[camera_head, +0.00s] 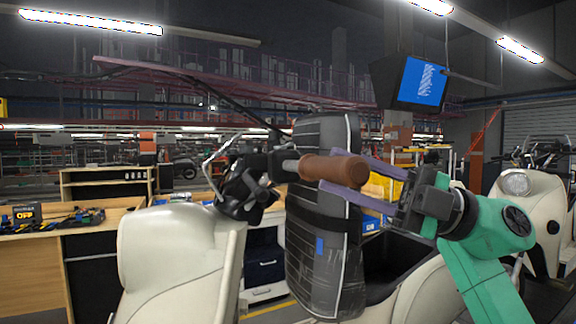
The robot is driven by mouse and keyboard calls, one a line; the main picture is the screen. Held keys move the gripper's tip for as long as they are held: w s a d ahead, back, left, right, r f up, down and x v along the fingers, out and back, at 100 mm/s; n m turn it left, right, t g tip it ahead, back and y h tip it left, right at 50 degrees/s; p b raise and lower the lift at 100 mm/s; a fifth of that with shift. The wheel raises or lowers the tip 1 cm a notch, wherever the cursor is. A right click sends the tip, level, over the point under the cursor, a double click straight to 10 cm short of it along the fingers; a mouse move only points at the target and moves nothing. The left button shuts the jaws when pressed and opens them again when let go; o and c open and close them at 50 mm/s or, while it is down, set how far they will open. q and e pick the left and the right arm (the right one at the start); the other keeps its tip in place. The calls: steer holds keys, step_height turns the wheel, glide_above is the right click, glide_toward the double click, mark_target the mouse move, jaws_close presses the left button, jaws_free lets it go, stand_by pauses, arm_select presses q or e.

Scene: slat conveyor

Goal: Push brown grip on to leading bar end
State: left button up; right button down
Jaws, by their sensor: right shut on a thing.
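A brown grip (336,170) lies level in the middle of the view, in line with the bar end of a cream scooter (180,262). Its left end meets the bar end (287,165) beside the black control housing; how far it is around the bar cannot be told. My right gripper (345,172) comes in from the right with its two purple fingers shut on the grip's right part. My left gripper is not in view.
A black seat-like part (325,235) stands upright just behind the grip. A wooden workbench (35,250) with tools is at the left. Another cream scooter (535,215) stands at the right. A blue screen (422,81) hangs above.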

steer(key=shift+w+r, duration=0.1)
steer(key=shift+w+a+p, duration=0.3)
steer(key=shift+w+p, duration=0.35)
steer(key=shift+w, duration=0.25)
steer(key=shift+w+a, duration=0.1)
steer(key=shift+w, duration=0.1)
steer(key=shift+w+a+p, duration=0.25)
steer(key=shift+w+p, duration=0.5)
steer(key=shift+w, duration=0.1)
steer(key=shift+f, duration=0.2)
steer(key=shift+w+r, duration=0.1)
steer(key=shift+w+a+p, duration=0.3)
steer(key=shift+w+p, duration=0.55)
steer(key=shift+w, duration=0.1)
